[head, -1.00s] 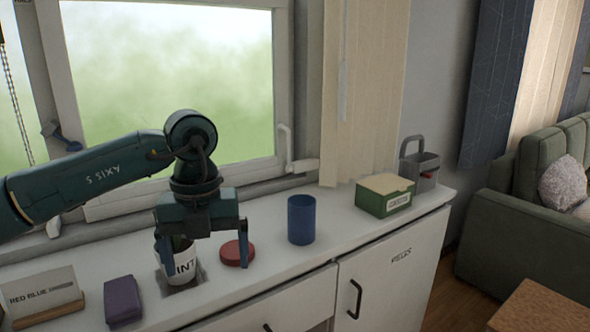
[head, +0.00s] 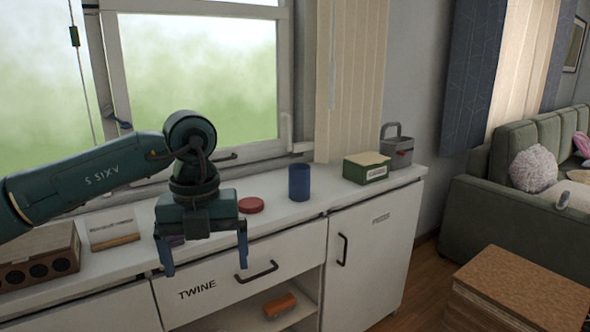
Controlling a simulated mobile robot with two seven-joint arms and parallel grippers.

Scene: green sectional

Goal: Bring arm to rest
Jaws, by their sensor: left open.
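My left gripper (head: 204,260) hangs fingers down in front of the white cabinet's front edge, in the head view. Its two blue fingers are wide apart with nothing between them. The left arm (head: 95,180) reaches in from the left side. The white mug seen earlier is not visible now. My right gripper is not in view.
The white counter (head: 335,197) holds a red disc (head: 250,205), a blue cup (head: 299,182), a green box (head: 366,167), a grey caddy (head: 397,150), a card on a stand (head: 112,228) and a brown box (head: 38,257). A wooden table (head: 520,290) and green sofa (head: 470,215) stand right.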

